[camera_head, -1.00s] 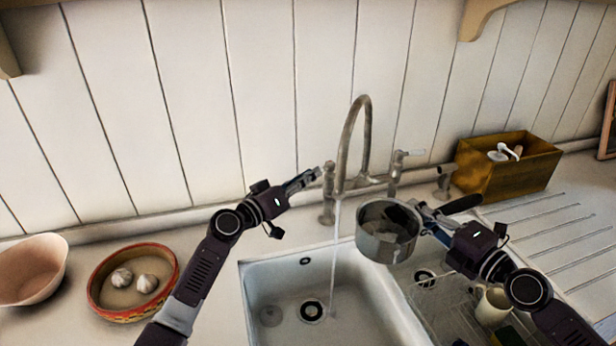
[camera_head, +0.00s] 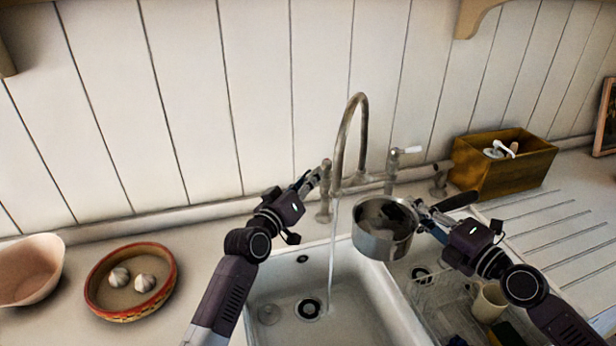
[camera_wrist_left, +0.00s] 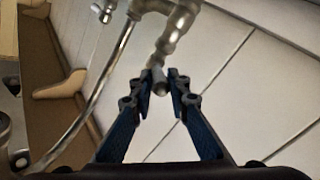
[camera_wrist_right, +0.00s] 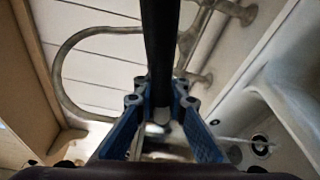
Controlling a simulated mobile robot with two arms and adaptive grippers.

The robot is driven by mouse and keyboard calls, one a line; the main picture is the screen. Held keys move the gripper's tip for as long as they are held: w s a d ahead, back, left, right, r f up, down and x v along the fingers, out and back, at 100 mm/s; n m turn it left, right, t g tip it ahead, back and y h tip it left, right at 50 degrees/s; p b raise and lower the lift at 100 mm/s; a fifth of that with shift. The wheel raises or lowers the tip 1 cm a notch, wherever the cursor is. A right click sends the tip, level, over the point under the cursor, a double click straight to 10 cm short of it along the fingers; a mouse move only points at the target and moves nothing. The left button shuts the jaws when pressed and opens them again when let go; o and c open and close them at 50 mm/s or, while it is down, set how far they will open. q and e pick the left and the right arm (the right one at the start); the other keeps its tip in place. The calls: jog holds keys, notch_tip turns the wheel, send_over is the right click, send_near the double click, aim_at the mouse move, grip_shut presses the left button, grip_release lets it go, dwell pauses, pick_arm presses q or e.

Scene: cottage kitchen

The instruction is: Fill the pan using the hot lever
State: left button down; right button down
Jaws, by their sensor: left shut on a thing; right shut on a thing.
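The steel pan (camera_head: 382,243) hangs level above the sink, right of the running water stream (camera_head: 332,245). The stream falls from the tap (camera_head: 343,135) into the left basin, beside the pan. My right gripper (camera_head: 424,212) is shut on the pan's dark handle, which also shows between its fingers in the right wrist view (camera_wrist_right: 160,45). My left gripper (camera_head: 316,180) is at the tap's left side, shut on the left lever (camera_wrist_left: 159,84); in the head view the fingers mostly hide this lever. The right lever (camera_head: 405,150) has a white tip and stands free.
The white sink (camera_head: 375,310) has a wire rack (camera_head: 440,300) with a cup (camera_head: 489,302) on the right. A wooden box (camera_head: 505,165) stands at the back right by the ribbed drainboard. A bowl with garlic (camera_head: 130,312) and a pink bowl (camera_head: 28,270) sit at left.

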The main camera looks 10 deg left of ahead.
pick_arm(q)
jog(key=shift+y, duration=0.4)
jog(key=c, duration=1.8)
grip_release()
jog(key=shift+n, duration=0.3)
jog(key=v, duration=1.2)
jog(key=shift+f, duration=0.2)
jog(key=shift+c, duration=0.7)
